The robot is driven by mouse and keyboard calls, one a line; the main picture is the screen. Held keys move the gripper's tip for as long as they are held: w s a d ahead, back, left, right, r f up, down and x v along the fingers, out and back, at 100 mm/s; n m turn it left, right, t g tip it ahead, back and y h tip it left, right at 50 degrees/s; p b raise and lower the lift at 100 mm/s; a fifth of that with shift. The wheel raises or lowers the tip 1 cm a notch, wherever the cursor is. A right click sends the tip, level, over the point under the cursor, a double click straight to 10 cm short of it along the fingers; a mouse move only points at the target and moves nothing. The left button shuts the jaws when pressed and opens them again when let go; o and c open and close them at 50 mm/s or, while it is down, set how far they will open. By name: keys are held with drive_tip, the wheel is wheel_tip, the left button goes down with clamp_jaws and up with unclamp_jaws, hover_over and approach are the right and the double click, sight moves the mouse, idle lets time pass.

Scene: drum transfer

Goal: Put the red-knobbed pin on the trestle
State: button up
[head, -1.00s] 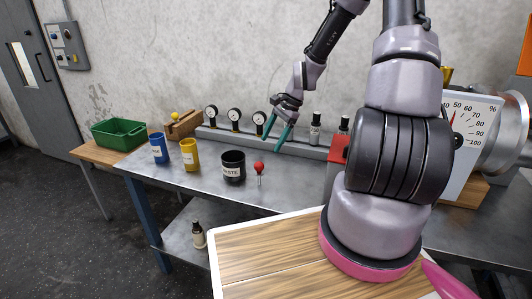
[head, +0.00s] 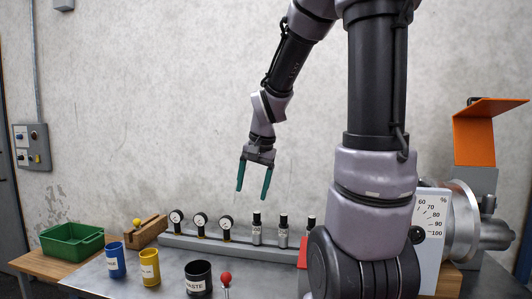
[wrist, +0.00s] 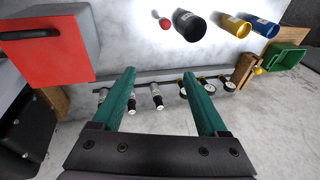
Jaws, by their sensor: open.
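The red-knobbed pin (head: 226,279) stands upright on the metal bench near its front, just right of the black waste cup (head: 198,278). Its lower end is cut off by the head view's bottom edge. In the wrist view its red knob (wrist: 165,23) shows at the top, beside the black cup. A notched wooden block (head: 150,231), which may be the trestle, stands at the back left with a yellow knob (head: 136,222) at its left end. My gripper (head: 253,194) is open and empty, fingers pointing down, above the bench and apart from the pin.
Dial gauges (head: 200,220) and dark-capped bottles (head: 283,230) line a grey rail at the back. Blue (head: 115,262) and yellow (head: 150,268) cups stand left of the black cup. A green bin (head: 72,243) is far left. A red-faced box (wrist: 45,48) shows in the wrist view.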

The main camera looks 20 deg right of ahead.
drive_tip(key=s+a+r+n+t+y, duration=0.1)
drive_tip(key=s+r+n+t, duration=0.2)
drive_tip(key=s+r, duration=0.8)
drive_tip(key=shift+s+r+n+t, duration=0.35)
drive_tip(key=shift+s+n+t, duration=0.05)
drive_tip(key=shift+s, duration=0.4)
drive_tip(key=shift+a, duration=0.1)
